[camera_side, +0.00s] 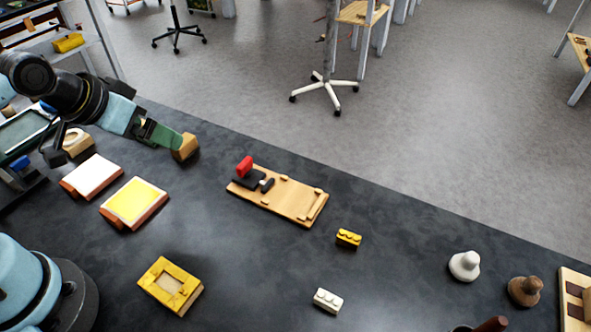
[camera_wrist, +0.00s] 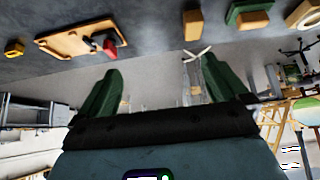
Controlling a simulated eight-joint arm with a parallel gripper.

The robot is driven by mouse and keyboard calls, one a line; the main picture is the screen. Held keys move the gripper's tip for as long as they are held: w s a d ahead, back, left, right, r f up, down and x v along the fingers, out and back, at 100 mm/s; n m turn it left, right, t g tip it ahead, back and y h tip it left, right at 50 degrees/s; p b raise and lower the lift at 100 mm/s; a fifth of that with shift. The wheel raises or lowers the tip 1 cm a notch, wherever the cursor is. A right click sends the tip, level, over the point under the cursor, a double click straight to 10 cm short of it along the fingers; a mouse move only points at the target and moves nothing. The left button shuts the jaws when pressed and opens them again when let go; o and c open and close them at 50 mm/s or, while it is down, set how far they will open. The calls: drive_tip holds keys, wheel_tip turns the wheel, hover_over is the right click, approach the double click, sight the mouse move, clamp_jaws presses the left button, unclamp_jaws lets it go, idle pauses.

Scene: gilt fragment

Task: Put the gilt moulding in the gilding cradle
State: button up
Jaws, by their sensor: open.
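The gilt moulding (camera_side: 348,238), a small gold block with rounded bumps, lies on the dark bench right of the cradle. It also shows at the far left of the wrist view (camera_wrist: 14,48). The gilding cradle seems to be the tan wooden board (camera_side: 285,197) with raised stops and a red-handled clamp; it is at upper left in the wrist view (camera_wrist: 62,42). My gripper (camera_side: 172,142) is above the bench's far left part, away from both. In the wrist view its green fingers (camera_wrist: 153,72) are spread with nothing between them.
A tan block (camera_side: 186,147) stands close by my gripper in the side view. White (camera_side: 94,175) and yellow (camera_side: 134,202) pads lie at left, a gold frame (camera_side: 162,290) in front. A white bumpy block (camera_side: 327,300) lies nearer. Knobbed pieces (camera_side: 464,265) stand right. The bench centre is clear.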

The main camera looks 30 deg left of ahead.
drive_tip(key=shift+a, duration=0.1)
idle(0.3)
drive_tip(key=g, duration=0.7)
hover_over(174, 276)
drive_tip(key=f, duration=0.1)
drive_tip(key=shift+w+a+f, duration=0.1)
drive_tip(key=shift+w+f, duration=0.05)
drive_tip(key=shift+f, duration=1.4)
drive_tip(key=shift+w+f, duration=0.1)
drive_tip(key=shift+f, duration=1.45)
drive_tip(key=shift+s+f, duration=0.15)
drive_tip(key=shift+f, duration=1.25)
drive_tip(key=shift+s+f, duration=0.15)
drive_tip(key=shift+f, duration=1.25)
drive_tip(key=shift+c, duration=0.2)
drive_tip(key=c, duration=0.8)
